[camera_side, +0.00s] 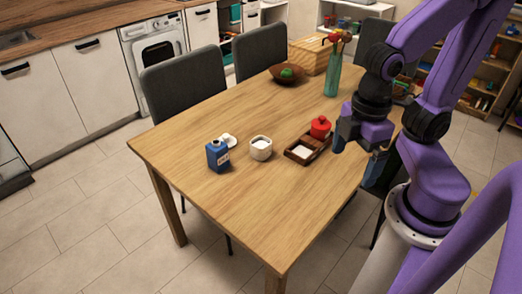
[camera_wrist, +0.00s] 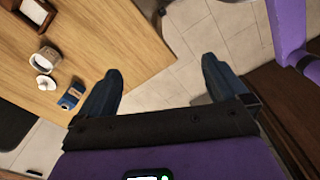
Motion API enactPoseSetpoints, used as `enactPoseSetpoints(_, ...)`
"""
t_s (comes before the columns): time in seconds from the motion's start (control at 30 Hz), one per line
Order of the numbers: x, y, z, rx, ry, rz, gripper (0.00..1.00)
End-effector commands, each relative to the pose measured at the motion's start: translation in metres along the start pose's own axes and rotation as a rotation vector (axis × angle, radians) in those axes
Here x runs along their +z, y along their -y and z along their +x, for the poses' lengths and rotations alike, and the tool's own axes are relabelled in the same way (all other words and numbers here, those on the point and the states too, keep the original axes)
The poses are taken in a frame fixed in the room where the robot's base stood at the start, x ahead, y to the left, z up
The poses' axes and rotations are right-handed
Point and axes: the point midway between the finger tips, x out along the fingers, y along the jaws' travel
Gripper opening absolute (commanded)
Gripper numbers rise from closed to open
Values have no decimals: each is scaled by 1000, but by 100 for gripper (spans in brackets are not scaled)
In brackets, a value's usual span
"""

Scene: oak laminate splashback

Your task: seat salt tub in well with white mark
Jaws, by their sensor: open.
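A small white tub (camera_side: 261,149) with white contents, which looks like the salt tub, stands upright on the table. It also shows in the wrist view (camera_wrist: 42,62). To its right in the side view is a dark wooden tray (camera_side: 301,162) with two wells. The near well has a white mark (camera_side: 301,151) and is empty; a red lidded pot (camera_side: 320,128) stands in the far one. The tray is partly cut off in the wrist view (camera_wrist: 46,22). My gripper (camera_side: 357,152) is open and empty near the table's right edge, its fingers wide apart in the wrist view (camera_wrist: 163,84).
A blue box (camera_side: 217,156) and a small white round piece (camera_side: 229,140) stand left of the tub. A tall green vase (camera_side: 332,80), a brown bowl (camera_side: 284,78) and a wooden box (camera_side: 308,57) stand at the back. The table's front (camera_side: 250,215) is clear.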

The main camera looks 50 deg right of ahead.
Motion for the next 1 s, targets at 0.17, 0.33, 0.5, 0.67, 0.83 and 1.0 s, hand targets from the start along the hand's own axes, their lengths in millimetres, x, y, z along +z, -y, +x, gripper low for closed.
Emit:
enactPoseSetpoints(0.17, -9, -7, -1, 1, 1, 71, 100)
enactPoseSetpoints(0.33, -38, -35, -2, 5, 5, 340, 100)
enactPoseSetpoints(0.5, -71, -77, 0, 10, 8, 689, 100)
enactPoseSetpoints(0.67, -95, -122, 4, 14, 9, 1015, 100)
enactPoseSetpoints(0.83, -111, -175, 12, 20, 11, 1361, 100)
enactPoseSetpoints(1.0, -116, -231, 23, 25, 11, 1706, 100)
